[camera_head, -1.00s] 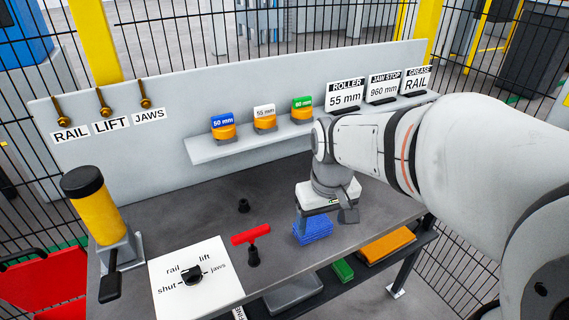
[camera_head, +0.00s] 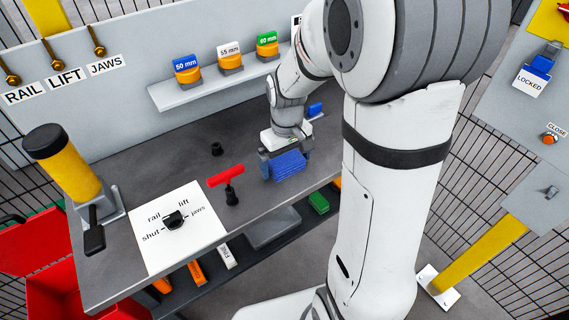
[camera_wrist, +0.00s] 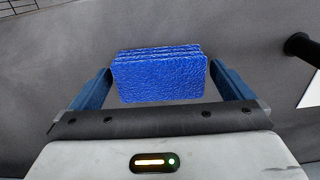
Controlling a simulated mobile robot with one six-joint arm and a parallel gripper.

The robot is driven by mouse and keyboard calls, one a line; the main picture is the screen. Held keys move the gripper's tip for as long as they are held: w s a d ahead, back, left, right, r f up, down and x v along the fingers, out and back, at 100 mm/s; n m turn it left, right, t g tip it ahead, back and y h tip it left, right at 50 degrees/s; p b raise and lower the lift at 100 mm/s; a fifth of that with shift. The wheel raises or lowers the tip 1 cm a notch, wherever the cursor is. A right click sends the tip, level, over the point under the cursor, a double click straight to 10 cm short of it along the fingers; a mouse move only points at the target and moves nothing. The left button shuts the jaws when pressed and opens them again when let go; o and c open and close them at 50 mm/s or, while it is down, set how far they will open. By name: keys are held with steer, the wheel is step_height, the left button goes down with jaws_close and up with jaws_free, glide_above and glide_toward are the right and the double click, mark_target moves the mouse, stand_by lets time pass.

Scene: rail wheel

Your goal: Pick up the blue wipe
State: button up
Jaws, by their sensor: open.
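The blue wipe (camera_head: 287,165) is a folded, textured stack on the grey bench top near its front edge. In the wrist view the wipe (camera_wrist: 158,74) lies ahead of and between the two fingers, with a visible gap on each side. My gripper (camera_head: 284,168) is over the wipe, and its fingers reach down beside it. In the wrist view my gripper (camera_wrist: 159,88) is open, with dark blue fingers left and right. Whether a finger touches the wipe cannot be told in the head view.
A white selector plate (camera_head: 176,226) and yellow cylinder (camera_head: 65,165) are farther left. A shelf (camera_head: 215,90) with labelled rollers runs along the back. A small blue object (camera_head: 315,109) lies behind my gripper.

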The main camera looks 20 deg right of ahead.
mark_target(286, 161)
steer(key=shift+f, duration=0.2)
steer(key=c, duration=0.9)
steer(key=shift+r, duration=0.15)
step_height(286, 161, up, 10)
steer(key=shift+f, duration=0.1)
